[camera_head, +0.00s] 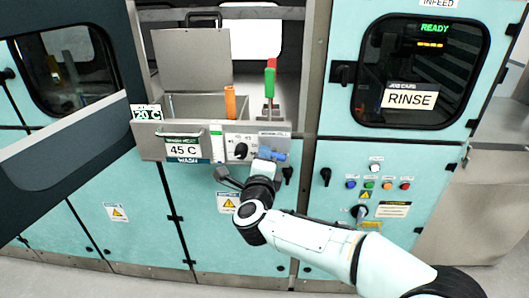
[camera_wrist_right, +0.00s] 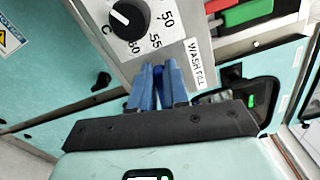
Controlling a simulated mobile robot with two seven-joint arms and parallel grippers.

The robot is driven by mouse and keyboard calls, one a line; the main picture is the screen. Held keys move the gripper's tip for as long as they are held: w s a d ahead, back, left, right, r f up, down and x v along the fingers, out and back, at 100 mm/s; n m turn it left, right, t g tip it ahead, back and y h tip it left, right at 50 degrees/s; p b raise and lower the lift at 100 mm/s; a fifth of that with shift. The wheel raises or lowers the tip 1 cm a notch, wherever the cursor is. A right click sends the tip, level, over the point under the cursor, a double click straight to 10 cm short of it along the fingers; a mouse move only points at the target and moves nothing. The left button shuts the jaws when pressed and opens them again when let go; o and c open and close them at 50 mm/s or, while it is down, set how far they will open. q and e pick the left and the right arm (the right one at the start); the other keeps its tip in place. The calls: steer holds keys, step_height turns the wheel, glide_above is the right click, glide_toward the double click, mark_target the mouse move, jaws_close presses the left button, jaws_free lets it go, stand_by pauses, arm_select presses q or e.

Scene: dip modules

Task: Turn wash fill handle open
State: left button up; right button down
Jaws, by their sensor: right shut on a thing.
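My right gripper (camera_head: 268,155) reaches up from below to the right end of the wash control panel (camera_head: 225,147). Its blue fingers also show in the right wrist view (camera_wrist_right: 159,84), close together just below the WASH FILL label (camera_wrist_right: 200,50). They are shut on the wash fill handle, which is mostly hidden; I cannot clearly tell its blue from the fingers or read its angle. The black temperature knob (camera_wrist_right: 130,17) is up and left of the fingers and stands apart from them. My left gripper is not in view.
Above the panel is the open wash bay, with an orange handle (camera_head: 230,103) and a red and green handle (camera_head: 270,82) upright. The RINSE door (camera_head: 409,95) and several coloured buttons are to the right. A dark knob (camera_head: 288,175) sits close right of my gripper.

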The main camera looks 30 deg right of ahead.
steer(key=shift+f+n+p, duration=0.25)
steer(key=shift+n+p, duration=0.1)
steer(key=shift+n, duration=0.75)
steer(key=c, duration=1.1)
jaws_free()
steer(key=shift+s+a, duration=0.1)
steer(key=shift+a, duration=0.05)
steer(key=b+v, duration=0.1)
steer(key=v, duration=1.2)
steer(key=shift+s+b, duration=0.15)
steer(key=shift+b, duration=0.15)
steer(key=shift+f, duration=0.1)
